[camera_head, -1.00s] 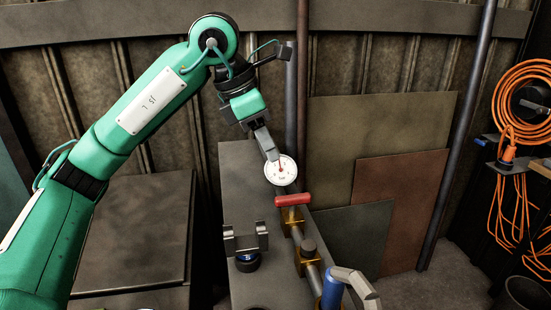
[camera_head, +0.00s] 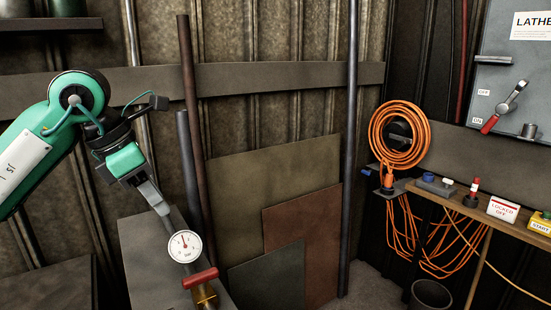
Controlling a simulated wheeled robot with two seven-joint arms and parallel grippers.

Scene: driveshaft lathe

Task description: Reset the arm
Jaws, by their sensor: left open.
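My left arm comes in from the left, green with black joints. Its left gripper (camera_head: 152,196) has grey fingers pointing down and to the right, just above and left of a round white dial gauge (camera_head: 185,246). The gripper is open. Whether a fingertip touches the gauge or its stem cannot be told from this angle. A red handle (camera_head: 200,278) on a brass fitting (camera_head: 205,296) shows just below the gauge. My right arm and gripper are not in view.
A grey bench top (camera_head: 150,262) lies under the gauge. Flat sheets (camera_head: 275,165) lean on the back wall beside upright pipes. On the right are a coiled orange cable (camera_head: 400,112), a wooden shelf (camera_head: 440,198) with small items, a bin (camera_head: 430,294) and a lathe switch panel (camera_head: 520,75).

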